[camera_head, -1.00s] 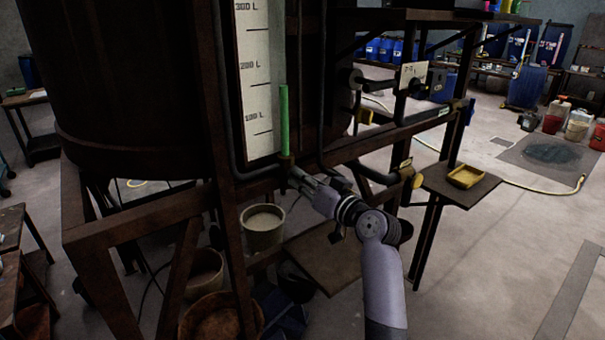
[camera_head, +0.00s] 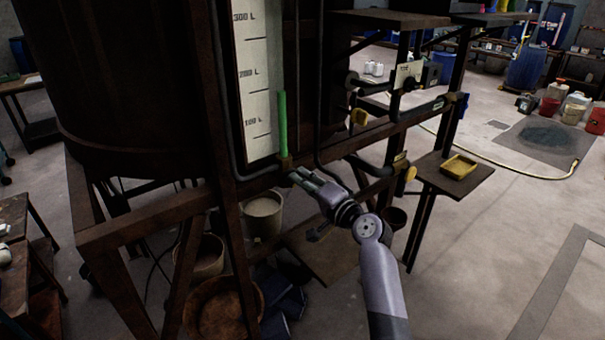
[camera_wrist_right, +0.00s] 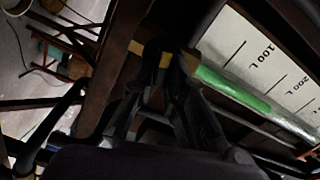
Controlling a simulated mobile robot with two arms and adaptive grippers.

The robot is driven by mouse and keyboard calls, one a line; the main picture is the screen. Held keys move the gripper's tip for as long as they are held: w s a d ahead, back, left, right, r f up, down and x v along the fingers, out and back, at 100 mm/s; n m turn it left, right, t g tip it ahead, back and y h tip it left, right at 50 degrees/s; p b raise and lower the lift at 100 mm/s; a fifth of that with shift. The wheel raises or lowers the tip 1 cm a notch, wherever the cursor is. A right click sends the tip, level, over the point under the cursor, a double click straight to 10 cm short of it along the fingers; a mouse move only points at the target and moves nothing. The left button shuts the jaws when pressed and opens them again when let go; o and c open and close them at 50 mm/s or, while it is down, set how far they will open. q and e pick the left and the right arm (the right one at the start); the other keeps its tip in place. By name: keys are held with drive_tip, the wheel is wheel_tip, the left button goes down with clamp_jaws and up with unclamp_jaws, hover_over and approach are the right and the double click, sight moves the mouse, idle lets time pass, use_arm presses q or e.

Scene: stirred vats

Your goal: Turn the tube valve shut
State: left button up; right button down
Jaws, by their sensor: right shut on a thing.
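The vat's sight tube (camera_head: 283,122) holds green liquid and stands upright beside a white litre scale (camera_head: 253,92). At its foot is the small brass tube valve (camera_head: 286,162). My right gripper (camera_head: 296,175) reaches up to the valve from the lower right. In the right wrist view, the gripper's dark fingers (camera_wrist_right: 168,72) close around a yellowish brass part of the valve (camera_wrist_right: 165,60), just beside the tube's green end (camera_wrist_right: 232,88). The fingers hide most of the valve, so its handle angle is hard to tell. My left gripper is not in view.
The brown vat frame (camera_head: 150,213) runs close beside and below my right gripper. Buckets (camera_head: 262,215) stand under the vat. A side shelf (camera_head: 470,180) with a yellow tray (camera_head: 459,167) is to the right. The floor at the lower right is clear.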

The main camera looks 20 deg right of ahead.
drive_tip(key=shift+f+m+p, duration=0.1)
drive_tip(key=shift+m+p, duration=0.7)
drive_tip(key=shift+m, duration=0.7)
drive_tip(key=shift+f, duration=0.1)
drive_tip(key=c, duration=1.6)
unclamp_jaws()
drive_tip(key=v, duration=1.2)
